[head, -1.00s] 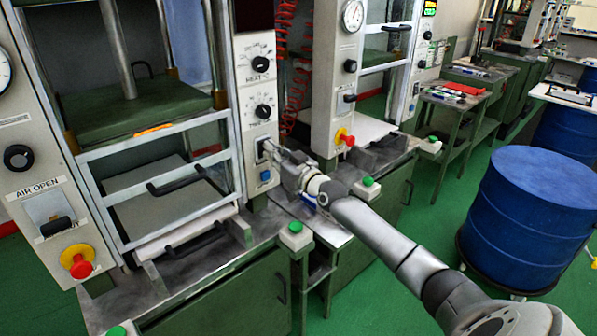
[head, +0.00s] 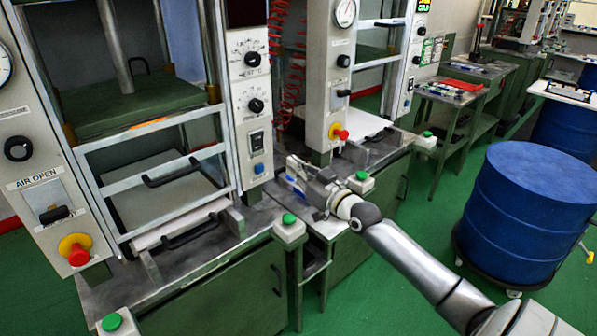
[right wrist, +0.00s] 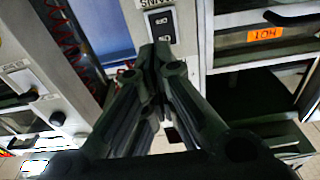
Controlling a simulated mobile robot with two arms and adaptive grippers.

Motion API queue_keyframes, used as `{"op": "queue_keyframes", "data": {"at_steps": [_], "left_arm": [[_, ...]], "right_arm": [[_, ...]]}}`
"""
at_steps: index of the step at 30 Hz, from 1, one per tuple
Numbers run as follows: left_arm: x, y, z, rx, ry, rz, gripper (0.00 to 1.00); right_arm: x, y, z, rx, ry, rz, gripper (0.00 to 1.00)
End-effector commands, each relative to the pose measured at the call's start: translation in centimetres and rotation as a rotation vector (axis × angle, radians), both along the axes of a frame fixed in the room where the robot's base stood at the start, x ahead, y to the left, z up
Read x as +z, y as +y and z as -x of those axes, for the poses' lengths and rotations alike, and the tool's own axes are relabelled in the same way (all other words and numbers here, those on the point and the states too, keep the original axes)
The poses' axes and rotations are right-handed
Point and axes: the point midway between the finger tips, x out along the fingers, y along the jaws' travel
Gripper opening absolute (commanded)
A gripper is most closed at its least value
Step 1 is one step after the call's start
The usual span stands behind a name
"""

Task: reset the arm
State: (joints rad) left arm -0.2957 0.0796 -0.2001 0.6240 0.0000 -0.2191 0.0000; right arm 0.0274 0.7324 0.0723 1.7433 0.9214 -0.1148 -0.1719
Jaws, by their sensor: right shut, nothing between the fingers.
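My right gripper (head: 292,170) is shut and empty in the head view, in front of the press's control panel and a little to its right, apart from it. In the right wrist view the closed fingers (right wrist: 155,58) point at the panel's rocker switch (right wrist: 161,27). That switch (head: 256,141) also shows in the head view, below the two dials and above a blue button (head: 258,168). My right arm reaches in from the lower right. My left gripper is not in view.
The near press's front frame (head: 150,140) has black handles. Green-topped button boxes (head: 289,229) stand on the bench edges. A second press (head: 330,80) stands behind. A blue drum (head: 525,220) is at the right, with clear green floor (head: 400,285) before it.

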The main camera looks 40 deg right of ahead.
Motion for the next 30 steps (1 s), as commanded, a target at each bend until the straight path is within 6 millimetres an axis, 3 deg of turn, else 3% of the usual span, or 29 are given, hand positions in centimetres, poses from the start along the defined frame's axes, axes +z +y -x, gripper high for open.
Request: {"op": "queue_keyframes", "data": {"at_steps": [6,24,27,30], "left_arm": [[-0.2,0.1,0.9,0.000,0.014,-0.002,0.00],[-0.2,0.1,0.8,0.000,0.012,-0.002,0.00],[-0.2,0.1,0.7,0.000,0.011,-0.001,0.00],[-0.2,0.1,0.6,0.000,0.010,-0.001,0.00]], "right_arm": [[-0.1,-0.1,1.0,0.001,0.001,0.001,0.00],[-0.2,0.1,1.1,0.002,0.004,0.002,0.00],[-1.7,1.3,1.4,0.020,0.044,0.006,0.00],[-5.2,4.3,2.6,0.061,0.144,0.026,0.00]]}}
